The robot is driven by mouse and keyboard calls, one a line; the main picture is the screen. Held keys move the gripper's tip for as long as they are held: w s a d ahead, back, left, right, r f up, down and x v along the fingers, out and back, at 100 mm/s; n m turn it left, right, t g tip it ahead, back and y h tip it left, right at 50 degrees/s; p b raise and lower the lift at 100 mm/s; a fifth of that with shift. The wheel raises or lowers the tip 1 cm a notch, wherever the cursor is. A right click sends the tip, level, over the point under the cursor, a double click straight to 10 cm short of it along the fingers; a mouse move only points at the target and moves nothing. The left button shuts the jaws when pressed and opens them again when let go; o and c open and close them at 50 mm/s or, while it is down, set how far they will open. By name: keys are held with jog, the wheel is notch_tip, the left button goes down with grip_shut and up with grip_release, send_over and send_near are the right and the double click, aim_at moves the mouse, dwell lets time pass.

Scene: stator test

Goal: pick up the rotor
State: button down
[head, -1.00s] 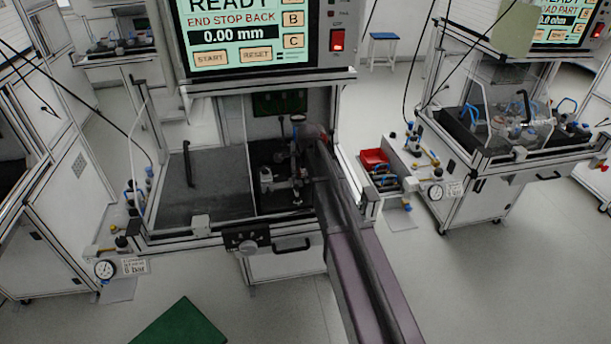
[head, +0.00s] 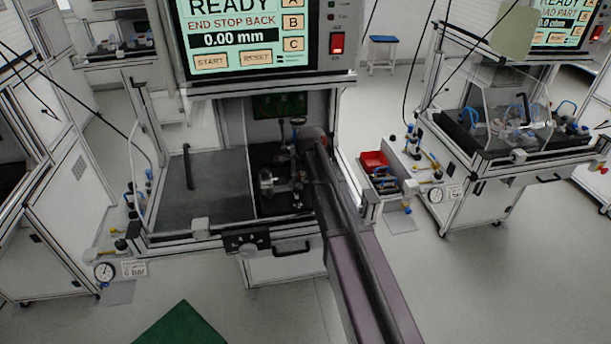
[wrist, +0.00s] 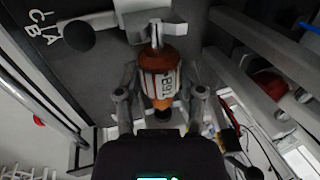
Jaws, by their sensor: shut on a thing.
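The rotor (wrist: 160,75) shows in the wrist view as an orange and white cylinder with a dark printed label and a metal shaft at its upper end. My gripper (wrist: 161,100) is shut on it, with one finger on each side of its lower part. In the head view my arm reaches into the open test station, and the gripper and rotor cannot be made out clearly there behind the arm and the dark fixture (head: 268,183).
The station has a dark work surface (head: 215,185), side frames and a screen (head: 235,35) above. A red bin (head: 373,160) sits just right of it. In the wrist view a black round knob (wrist: 79,36) and rails at right are near the gripper.

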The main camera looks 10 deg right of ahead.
jog(key=shift+r, duration=0.2)
notch_tip(320, 180, up, 4)
jog(key=p, duration=0.4)
jog(key=shift+f, duration=0.1)
jog(key=s+d+p, duration=0.1)
jog(key=s+d, duration=0.2)
jog(key=s, duration=1.2)
jog(key=shift+s+d+r, duration=0.3)
jog(key=shift+r, duration=0.1)
jog(key=shift+r, duration=0.1)
notch_tip(320, 180, up, 5)
jog(key=p, duration=0.5)
jog(key=shift+a, duration=0.1)
dwell(0.6)
